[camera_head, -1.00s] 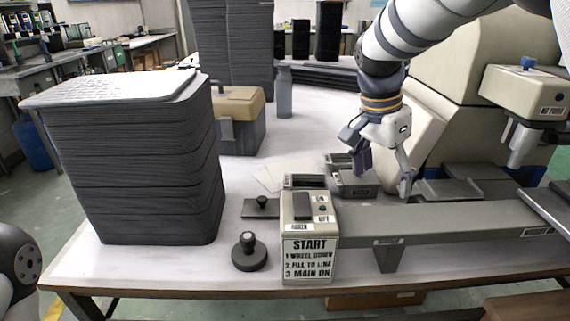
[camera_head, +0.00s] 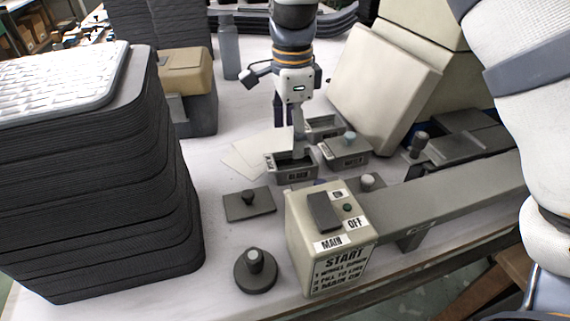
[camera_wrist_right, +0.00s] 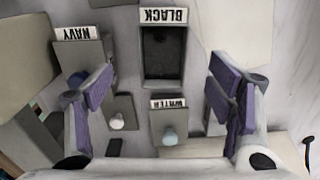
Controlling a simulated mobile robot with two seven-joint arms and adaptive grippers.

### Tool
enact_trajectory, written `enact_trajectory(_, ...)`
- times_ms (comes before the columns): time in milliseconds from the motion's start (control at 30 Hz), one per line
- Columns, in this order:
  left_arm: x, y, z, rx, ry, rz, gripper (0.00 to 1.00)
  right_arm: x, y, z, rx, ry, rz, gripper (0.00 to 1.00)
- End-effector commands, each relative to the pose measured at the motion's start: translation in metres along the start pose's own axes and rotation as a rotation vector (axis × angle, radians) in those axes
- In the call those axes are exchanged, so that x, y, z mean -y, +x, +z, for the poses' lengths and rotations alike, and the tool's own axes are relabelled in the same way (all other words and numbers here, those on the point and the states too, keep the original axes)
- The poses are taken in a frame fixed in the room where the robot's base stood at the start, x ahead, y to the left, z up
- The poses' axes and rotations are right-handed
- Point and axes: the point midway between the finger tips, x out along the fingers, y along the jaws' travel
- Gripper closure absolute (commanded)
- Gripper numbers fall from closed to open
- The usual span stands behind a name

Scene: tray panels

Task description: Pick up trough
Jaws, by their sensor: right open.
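A small grey open trough (camera_head: 280,167) with a dark inside stands on the white table in the middle of the head view. In the right wrist view this trough (camera_wrist_right: 163,85) bears a BLACK label. My right gripper (camera_wrist_right: 160,95) is open, with its purple-padded fingers apart on either side of the trough's picture. Nothing is between the pads that I can see as held. In the head view the right gripper (camera_head: 298,138) hangs over the trough, one finger in front; contact cannot be told. My left gripper is out of view.
A teal-knobbed container (camera_head: 345,152) stands right of the trough, another open box (camera_head: 325,125) behind. A NAVY-labelled piece (camera_wrist_right: 78,62) is close by. The START control box (camera_head: 325,225) stands in front. A tall black tray stack (camera_head: 100,190) fills the left.

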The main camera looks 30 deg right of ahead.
Motion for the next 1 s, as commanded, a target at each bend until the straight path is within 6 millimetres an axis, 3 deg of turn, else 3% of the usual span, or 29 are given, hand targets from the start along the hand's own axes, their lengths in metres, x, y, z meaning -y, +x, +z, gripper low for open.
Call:
enact_trajectory(33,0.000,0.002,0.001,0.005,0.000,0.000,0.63,-0.001,0.012,0.000,-0.001,0.001,0.006,0.25)
enact_trajectory(400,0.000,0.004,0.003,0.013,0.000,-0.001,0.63,0.002,0.071,-0.007,0.000,0.000,0.005,0.25)
enact_trajectory(700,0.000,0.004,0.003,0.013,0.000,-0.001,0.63,0.002,0.078,-0.006,0.001,0.000,-0.001,0.25)
enact_trajectory(900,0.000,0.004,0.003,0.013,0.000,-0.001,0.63,0.002,0.078,-0.006,0.001,0.000,-0.001,0.70)
enact_trajectory(1000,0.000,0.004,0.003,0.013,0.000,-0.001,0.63,0.002,0.078,-0.006,0.001,0.000,-0.001,0.87)
